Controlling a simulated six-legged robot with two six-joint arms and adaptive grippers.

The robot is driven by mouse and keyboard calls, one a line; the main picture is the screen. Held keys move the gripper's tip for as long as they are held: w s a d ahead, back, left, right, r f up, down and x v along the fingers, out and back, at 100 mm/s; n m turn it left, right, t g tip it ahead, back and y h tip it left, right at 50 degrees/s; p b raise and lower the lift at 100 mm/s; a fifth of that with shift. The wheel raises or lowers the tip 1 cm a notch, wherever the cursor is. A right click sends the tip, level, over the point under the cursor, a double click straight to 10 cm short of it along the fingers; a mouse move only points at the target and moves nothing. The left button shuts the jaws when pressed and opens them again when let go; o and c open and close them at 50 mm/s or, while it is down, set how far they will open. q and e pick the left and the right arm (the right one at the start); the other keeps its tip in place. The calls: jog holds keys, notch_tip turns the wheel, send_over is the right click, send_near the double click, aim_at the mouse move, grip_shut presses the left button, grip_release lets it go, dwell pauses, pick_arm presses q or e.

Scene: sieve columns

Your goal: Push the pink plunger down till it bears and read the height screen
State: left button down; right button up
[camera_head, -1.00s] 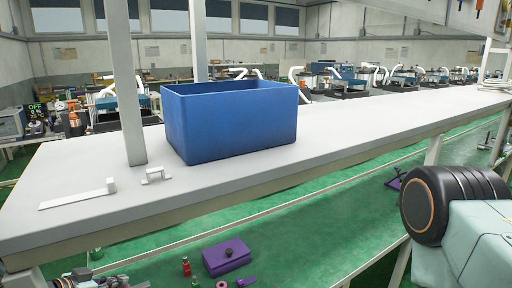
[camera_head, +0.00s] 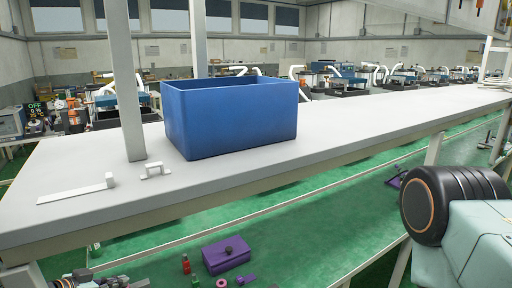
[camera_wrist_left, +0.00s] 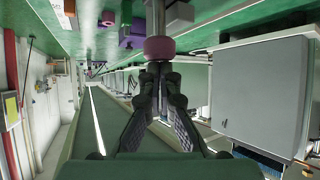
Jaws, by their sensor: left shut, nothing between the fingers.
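My left gripper (camera_wrist_left: 160,72) is shut, its dark fingers meeting at the tips in the left wrist view. A dull pink cylinder (camera_wrist_left: 160,48), which looks like the plunger, is straight beyond the fingertips. I cannot tell whether they touch. A grey upright part (camera_wrist_left: 155,15) shows behind the pink cylinder. In the head view, part of my left gripper (camera_head: 88,281) shows at the bottom left edge, mostly cut off. A part of my right arm shows at the right, but its gripper is out of view. I cannot make out a height screen.
A blue bin (camera_head: 232,122) stands on the long white table (camera_head: 330,145) beside a post (camera_head: 131,110). A purple box (camera_head: 228,256), a small red item (camera_head: 186,264) and a magenta ring (camera_head: 221,283) lie below on a green surface.

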pick_arm(q)
jog(key=shift+f+b, duration=0.55)
jog(key=shift+f, duration=0.2)
dwell(0.6)
jog(key=shift+r, duration=0.1)
notch_tip(320, 180, up, 9)
jog(key=p, duration=0.9)
dwell(0.5)
